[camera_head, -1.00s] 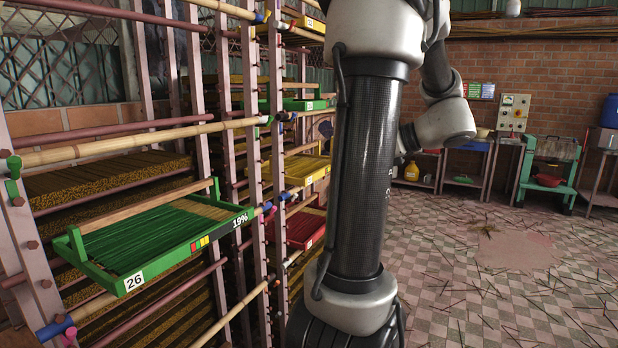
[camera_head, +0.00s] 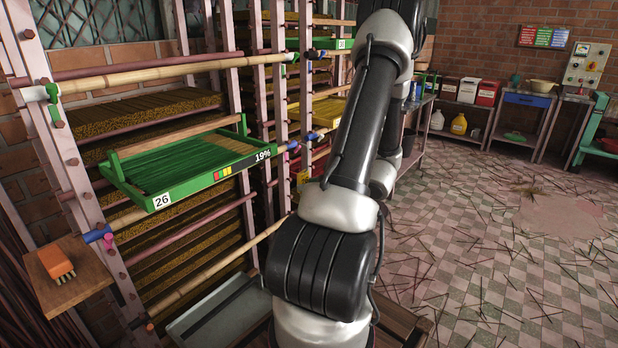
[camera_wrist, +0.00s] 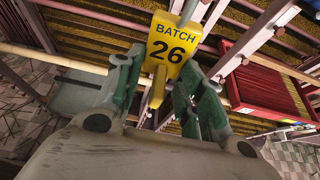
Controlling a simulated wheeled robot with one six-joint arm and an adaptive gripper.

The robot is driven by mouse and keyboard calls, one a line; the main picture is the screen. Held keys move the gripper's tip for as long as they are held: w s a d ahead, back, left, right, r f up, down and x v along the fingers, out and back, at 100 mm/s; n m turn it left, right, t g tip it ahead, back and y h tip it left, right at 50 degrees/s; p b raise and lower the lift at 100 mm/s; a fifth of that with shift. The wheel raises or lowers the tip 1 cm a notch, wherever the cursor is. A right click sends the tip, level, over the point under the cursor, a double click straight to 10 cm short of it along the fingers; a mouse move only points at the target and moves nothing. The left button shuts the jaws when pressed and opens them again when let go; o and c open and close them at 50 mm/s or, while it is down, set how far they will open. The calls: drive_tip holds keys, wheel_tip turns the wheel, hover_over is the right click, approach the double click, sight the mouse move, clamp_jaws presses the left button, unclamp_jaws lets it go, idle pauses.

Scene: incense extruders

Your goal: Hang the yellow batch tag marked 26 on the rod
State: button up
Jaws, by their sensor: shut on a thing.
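The yellow batch tag (camera_wrist: 172,46) reads "BATCH 26" in the wrist view. My gripper (camera_wrist: 159,75) is shut on its narrow yellow lower part, between green-padded fingers. The tag's printed face is upright toward the wrist camera. In the head view, tag and gripper are hidden behind my arm. A bamboo rod (camera_head: 170,71) runs across the rack above a green tray (camera_head: 185,165) labelled 26 and 19%. Another bamboo rod (camera_head: 205,275) crosses lower down. I cannot tell which rod the task means, or whether the tag touches one.
A wooden ledge (camera_head: 75,292) with an orange brush (camera_head: 57,265) sticks out at the rack's left. A grey tray (camera_head: 215,315) stands low before the rack. In the wrist view, a red tray (camera_wrist: 262,55) is at right. The tiled floor (camera_head: 480,260) at right is open, strewn with sticks.

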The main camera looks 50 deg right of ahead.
drive_tip(key=shift+w+a, duration=0.15)
drive_tip(key=shift+w, duration=0.2)
drive_tip(key=r+x, duration=0.1)
drive_tip(key=x, duration=0.7)
drive_tip(key=shift+w, duration=0.5)
drive_tip(key=o, duration=1)
